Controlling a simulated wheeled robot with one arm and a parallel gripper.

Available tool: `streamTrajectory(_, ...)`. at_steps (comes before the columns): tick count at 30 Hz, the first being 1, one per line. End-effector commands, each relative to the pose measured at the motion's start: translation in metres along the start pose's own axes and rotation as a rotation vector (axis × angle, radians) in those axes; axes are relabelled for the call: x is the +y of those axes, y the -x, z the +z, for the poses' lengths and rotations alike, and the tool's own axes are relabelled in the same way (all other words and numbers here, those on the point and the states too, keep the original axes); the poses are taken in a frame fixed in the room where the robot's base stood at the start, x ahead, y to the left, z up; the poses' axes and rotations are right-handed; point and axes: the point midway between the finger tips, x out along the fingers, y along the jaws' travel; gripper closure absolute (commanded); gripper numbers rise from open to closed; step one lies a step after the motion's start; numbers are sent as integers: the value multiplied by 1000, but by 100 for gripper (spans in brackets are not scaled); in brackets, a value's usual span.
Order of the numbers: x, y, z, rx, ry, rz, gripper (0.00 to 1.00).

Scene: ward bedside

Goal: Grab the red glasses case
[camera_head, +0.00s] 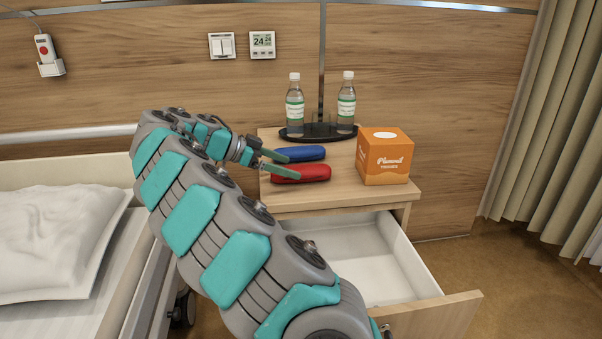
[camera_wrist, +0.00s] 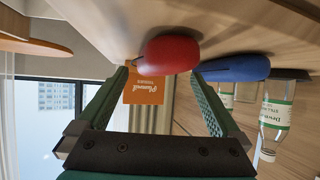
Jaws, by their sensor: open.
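The red glasses case (camera_head: 308,173) lies on the bedside cabinet top, near its front left edge. A blue glasses case (camera_head: 300,153) lies just behind it. My gripper (camera_head: 292,168) comes in from the left, open, with its fingers at the left end of the red case. In the wrist view my gripper (camera_wrist: 160,75) has the red case (camera_wrist: 172,54) ahead of and between its fingertips, with nothing held. The blue case (camera_wrist: 234,68) is beside the right fingertip there. I cannot tell whether the near finger touches the red case.
An orange tissue box (camera_head: 384,158) stands right of the cases. Two water bottles (camera_head: 295,105) (camera_head: 346,103) stand on a black tray (camera_head: 318,137) behind. The cabinet drawer (camera_head: 385,262) is open below. A bed with a pillow (camera_head: 55,240) is at left.

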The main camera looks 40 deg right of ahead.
Motion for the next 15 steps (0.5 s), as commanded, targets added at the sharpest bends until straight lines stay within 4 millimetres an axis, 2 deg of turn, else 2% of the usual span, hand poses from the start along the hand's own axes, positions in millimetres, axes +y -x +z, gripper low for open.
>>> streamTrajectory(7, 2, -33, 2, 0, 2, 2, 0)
streamTrajectory(15, 1, -37, 4, -1, 2, 0, 0)
